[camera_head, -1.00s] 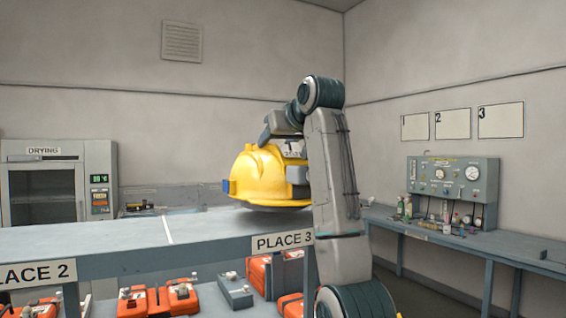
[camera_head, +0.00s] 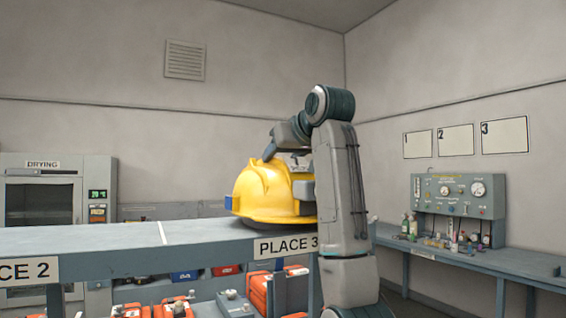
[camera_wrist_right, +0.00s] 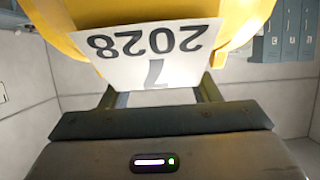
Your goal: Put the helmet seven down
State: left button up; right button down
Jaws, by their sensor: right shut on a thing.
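The yellow helmet (camera_head: 266,194) is upright at the place marked PLACE 3 on the grey bench (camera_head: 110,238). Its dark underside is at the bench top; I cannot tell for sure whether it rests on it. My right gripper (camera_head: 298,180) is shut on the helmet's right side, and the arm hides part of it. In the right wrist view the helmet (camera_wrist_right: 250,15) fills the top, with a white label (camera_wrist_right: 150,52) reading 2028 and 7 upside down between the fingers. My left gripper is not in view.
Orange cases (camera_head: 258,290) stand on the shelf below the bench. A PLACE 3 sign (camera_head: 286,246) is on the bench edge. The bench top left of the helmet is clear. A drying cabinet (camera_head: 55,200) stands at the back left, and a side bench (camera_head: 480,256) with a gauge panel at the right.

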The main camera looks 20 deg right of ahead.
jog(key=shift+s+d, duration=0.1)
jog(key=shift+s, duration=0.15)
jog(key=c, duration=0.9)
grip_release()
jog(key=o, duration=0.4)
jog(key=shift+f, duration=0.1)
jog(key=shift+s+r, duration=0.1)
jog(key=shift+r, duration=0.2)
jog(key=b+v, duration=0.5)
jog(key=v, duration=0.6)
jog(key=shift+f, duration=0.1)
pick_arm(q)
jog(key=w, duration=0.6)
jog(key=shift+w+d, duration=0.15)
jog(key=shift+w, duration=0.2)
pick_arm(e)
jog(key=shift+s+r, duration=0.2)
jog(key=shift+s, duration=0.15)
